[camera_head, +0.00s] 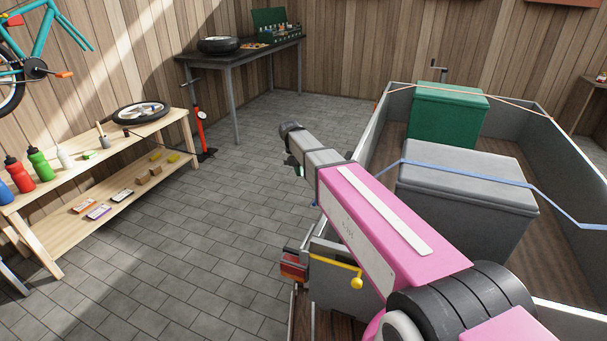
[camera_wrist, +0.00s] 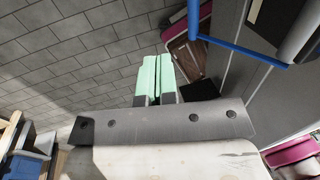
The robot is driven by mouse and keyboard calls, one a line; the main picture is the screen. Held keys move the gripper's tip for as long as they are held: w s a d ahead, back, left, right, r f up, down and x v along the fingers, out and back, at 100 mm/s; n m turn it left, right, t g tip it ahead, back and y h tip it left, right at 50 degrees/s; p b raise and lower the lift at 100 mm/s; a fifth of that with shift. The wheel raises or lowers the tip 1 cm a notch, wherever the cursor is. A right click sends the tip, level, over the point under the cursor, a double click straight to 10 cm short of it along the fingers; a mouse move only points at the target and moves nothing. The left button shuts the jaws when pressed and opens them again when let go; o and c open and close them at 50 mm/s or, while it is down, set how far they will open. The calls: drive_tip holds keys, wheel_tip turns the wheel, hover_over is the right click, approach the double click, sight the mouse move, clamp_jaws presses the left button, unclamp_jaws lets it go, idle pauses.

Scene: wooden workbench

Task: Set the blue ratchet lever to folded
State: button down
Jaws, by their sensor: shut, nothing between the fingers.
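A blue strap (camera_head: 445,169) runs over the grey lidded box (camera_head: 468,190) in the cargo bed and out to both side walls.
The grey-walled cargo bed (camera_head: 380,118) also holds a green box (camera_head: 447,112) under an orange strap (camera_head: 515,98). A yellow ball-ended handle (camera_head: 340,266) sits by its near corner. A wooden bench (camera_head: 125,185) stands left; the tiled floor between is clear.

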drive_tip(key=s+d+f, duration=0.2)
drive_tip(key=d+f, duration=0.3)
drive_tip(key=f, duration=0.4)
idle(0.3)
